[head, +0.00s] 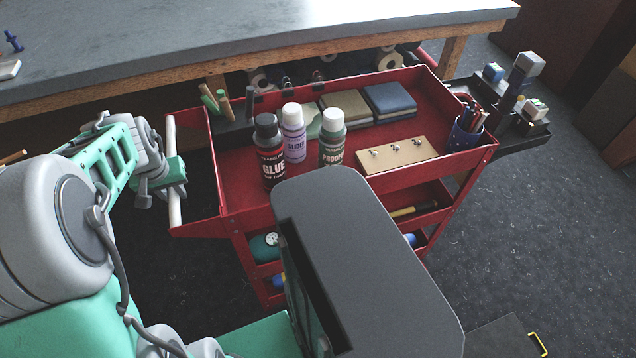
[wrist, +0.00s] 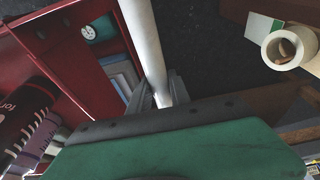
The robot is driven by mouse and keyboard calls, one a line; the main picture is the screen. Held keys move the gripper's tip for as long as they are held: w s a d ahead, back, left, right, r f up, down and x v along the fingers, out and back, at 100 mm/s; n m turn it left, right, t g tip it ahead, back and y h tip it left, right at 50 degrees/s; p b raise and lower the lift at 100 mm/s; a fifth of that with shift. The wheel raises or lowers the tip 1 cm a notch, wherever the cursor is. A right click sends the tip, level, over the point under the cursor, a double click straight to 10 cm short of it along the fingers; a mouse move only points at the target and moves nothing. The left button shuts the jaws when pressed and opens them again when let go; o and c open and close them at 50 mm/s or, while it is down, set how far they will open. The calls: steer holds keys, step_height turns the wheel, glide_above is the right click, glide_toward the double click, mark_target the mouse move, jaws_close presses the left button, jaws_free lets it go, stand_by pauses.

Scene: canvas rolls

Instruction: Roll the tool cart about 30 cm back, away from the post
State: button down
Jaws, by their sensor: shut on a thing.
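The red tool cart (head: 228,190) stands in front of the workbench, its white handle bar (head: 173,205) at its left end. My gripper (head: 172,178) is at that bar, with its fingers closed around it. In the wrist view the bar (wrist: 147,45) runs down between the fingers (wrist: 160,98). The fingertips are partly hidden in both views. The cart carries bottles, including a dark glue bottle (head: 270,155), a blue book (head: 389,100) and a pen cup (head: 465,133). I cannot clearly identify a separate post.
The grey-topped workbench (head: 230,30) runs behind the cart, with a wooden leg (head: 453,58) near its right end. A black side tray (head: 520,140) sticks out at the cart's right. Dark floor (head: 540,220) is open at the right. Paper rolls lie under the bench.

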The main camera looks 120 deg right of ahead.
steer(key=s, duration=0.7)
steer(key=shift+a, duration=0.25)
